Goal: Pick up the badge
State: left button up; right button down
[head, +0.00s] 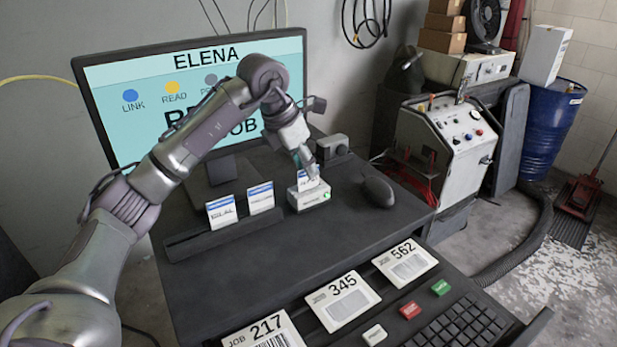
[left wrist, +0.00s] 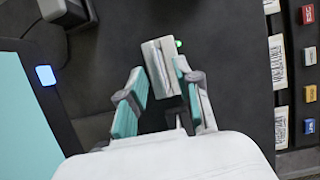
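A white badge with a blue band (head: 309,182) stands upright in a small light reader box (head: 312,200) with a green light on the desk. Two similar badges, one on the left (head: 221,212) and one beside it (head: 260,198), stand in a dark rack (head: 215,240). My left gripper (head: 307,167) points down right above the reader and partly hides its badge. In the left wrist view, my left gripper's fingers (left wrist: 162,98) are apart, with the reader (left wrist: 160,66) just beyond and between them. I cannot tell whether a finger touches the badge. My right gripper is not in view.
A monitor (head: 110,75) reading ELENA stands behind, partly covered by my arm. A dark mouse (head: 378,191) lies right of the reader, and a small dark box (head: 332,147) is behind it. Job cards (head: 343,301), coloured buttons (head: 410,310) and a keyboard (head: 465,325) are in front.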

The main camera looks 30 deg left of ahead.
pick_arm(q)
jog(key=shift+x, duration=1.2)
jog(key=shift+r, duration=0.1)
grip_shut()
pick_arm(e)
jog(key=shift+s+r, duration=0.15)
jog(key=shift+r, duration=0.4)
pick_arm(q)
jog(key=shift+r, duration=0.1)
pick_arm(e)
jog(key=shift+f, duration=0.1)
